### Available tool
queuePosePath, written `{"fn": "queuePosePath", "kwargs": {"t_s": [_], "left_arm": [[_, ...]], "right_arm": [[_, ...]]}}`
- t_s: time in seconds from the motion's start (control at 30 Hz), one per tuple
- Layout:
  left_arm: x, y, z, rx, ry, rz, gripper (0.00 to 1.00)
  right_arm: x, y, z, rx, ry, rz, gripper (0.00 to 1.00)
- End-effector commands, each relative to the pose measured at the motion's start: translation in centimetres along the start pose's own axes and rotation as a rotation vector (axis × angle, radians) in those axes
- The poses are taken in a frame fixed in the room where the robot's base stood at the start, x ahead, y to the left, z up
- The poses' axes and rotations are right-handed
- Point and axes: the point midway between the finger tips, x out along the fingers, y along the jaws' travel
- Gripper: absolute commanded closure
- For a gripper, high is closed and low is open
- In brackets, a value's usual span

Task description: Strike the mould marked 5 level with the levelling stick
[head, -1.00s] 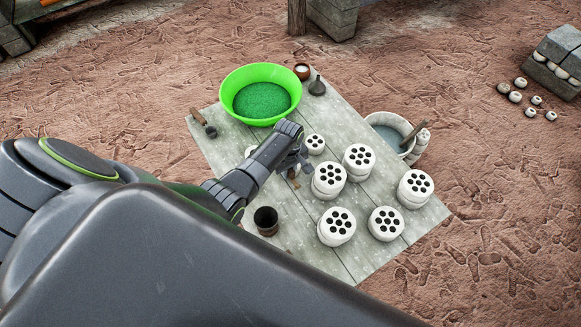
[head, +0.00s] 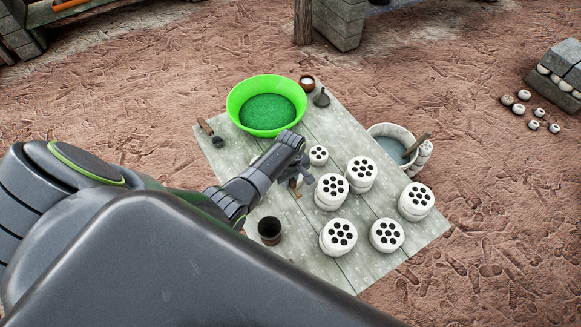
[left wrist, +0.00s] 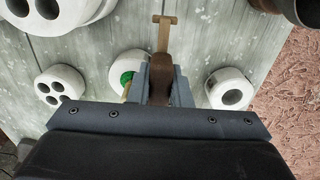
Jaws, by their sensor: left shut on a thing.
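My left gripper (head: 301,176) is shut on a brown wooden stick (left wrist: 164,38) with a short crossbar at its far end. I take it to be the levelling stick; its brown end (head: 295,188) shows below the gripper in the head view. In the left wrist view a round white mould with green fill (left wrist: 118,66) lies beside the jaws, partly hidden by them. I cannot read a 5 on any mould. My right gripper is not in view.
The grey plank board (head: 315,235) also bears a green bowl of green material (head: 236,112), a dark cup (head: 269,230), several white many-holed blocks (head: 338,237) and a dark-headed tool (head: 209,132). A bucket (head: 376,133) stands at its right edge. Bare earth surrounds it.

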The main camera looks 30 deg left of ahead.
Motion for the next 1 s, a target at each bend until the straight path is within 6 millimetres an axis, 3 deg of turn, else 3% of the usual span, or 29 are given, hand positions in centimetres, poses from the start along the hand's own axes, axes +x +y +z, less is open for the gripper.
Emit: {"fn": "queuePosePath", "kwargs": {"t_s": [0.37, 0.7, 1.0], "left_arm": [[-3.5, 0.0, 0.0, 0.000, 0.000, 0.001, 0.99], [-5.3, 0.1, 0.0, 0.000, 0.001, 0.002, 0.99], [-5.4, 0.0, 0.0, 0.000, 0.000, 0.000, 0.99]], "right_arm": [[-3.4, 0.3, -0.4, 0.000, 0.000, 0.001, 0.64], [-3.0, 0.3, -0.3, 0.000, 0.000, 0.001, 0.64], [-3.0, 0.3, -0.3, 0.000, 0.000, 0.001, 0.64]]}}
